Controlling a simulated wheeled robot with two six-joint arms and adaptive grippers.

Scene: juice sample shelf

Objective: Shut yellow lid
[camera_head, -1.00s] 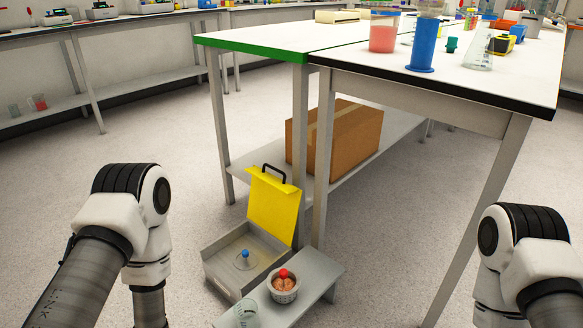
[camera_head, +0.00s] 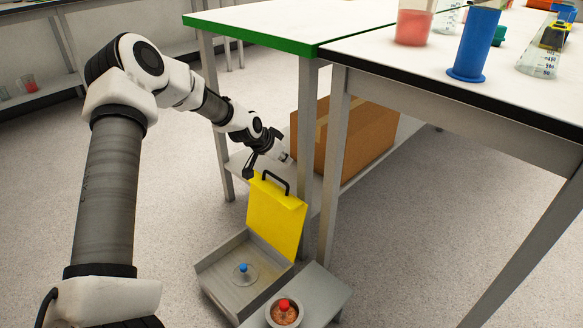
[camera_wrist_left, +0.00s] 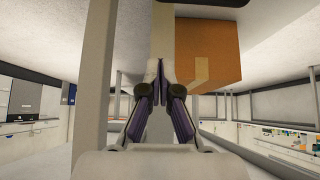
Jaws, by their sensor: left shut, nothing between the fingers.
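The yellow lid (camera_head: 274,218) stands open, upright at the back of a grey box (camera_head: 215,270), with a black handle (camera_head: 277,181) on its top edge. Inside the box is a clear dish-like piece with a blue knob (camera_head: 243,268). My left gripper (camera_head: 288,158) is just above and behind the lid's top edge, near the handle. In the left wrist view its fingers (camera_wrist_left: 160,76) are together with nothing between them. My right gripper is not in view.
A low grey bench (camera_head: 322,292) beside the box holds a bowl with a red-knobbed piece (camera_head: 284,305). A table leg (camera_head: 333,160) and a cardboard box (camera_head: 365,137) on the under-shelf are close to the lid. The floor left of the box is clear.

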